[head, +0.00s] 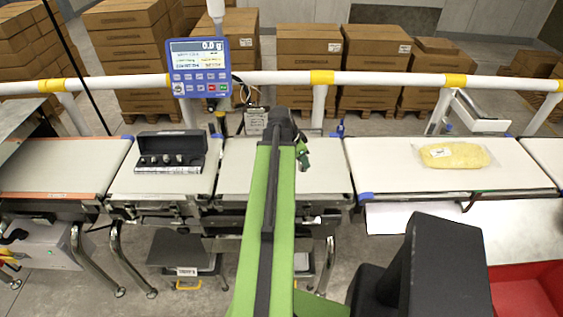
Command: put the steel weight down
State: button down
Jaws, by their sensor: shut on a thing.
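My green arm reaches forward from the bottom middle of the head view over the middle belt section. My gripper (303,157) shows only in part, just right of the arm's far end, above the pale belt (325,178). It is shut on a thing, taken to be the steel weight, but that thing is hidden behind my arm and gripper. I cannot tell how high it is above the belt. An open black case (170,142) with several small steel weights standing in it sits on the belt section to the left.
A blue weighing display (198,68) stands on a post behind the belt, showing zero. A white rail with yellow bands (322,77) runs behind. A bag of yellow food (454,155) lies on the right belt (385,172). A red bin (525,288) is at lower right.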

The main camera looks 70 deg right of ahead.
jog(key=w+d+f+b, duration=0.2)
jog(key=w, duration=0.1)
jog(key=w+d+f+b, duration=0.1)
jog(key=w+d+b, duration=0.1)
jog(key=w, duration=0.1)
jog(key=w+d+f+b, duration=0.2)
jog(key=w+b, duration=0.1)
jog(key=shift+w+d+f, duration=0.1)
jog(key=shift+w+f, duration=0.2)
jog(key=shift+w, duration=0.05)
notch_tip(320, 180, down, 4)
jog(key=b, duration=0.4)
jog(key=shift+f, duration=0.15)
jog(key=shift+r, duration=0.2)
jog(key=shift+f, duration=0.15)
jog(key=c, duration=1)
grip_release()
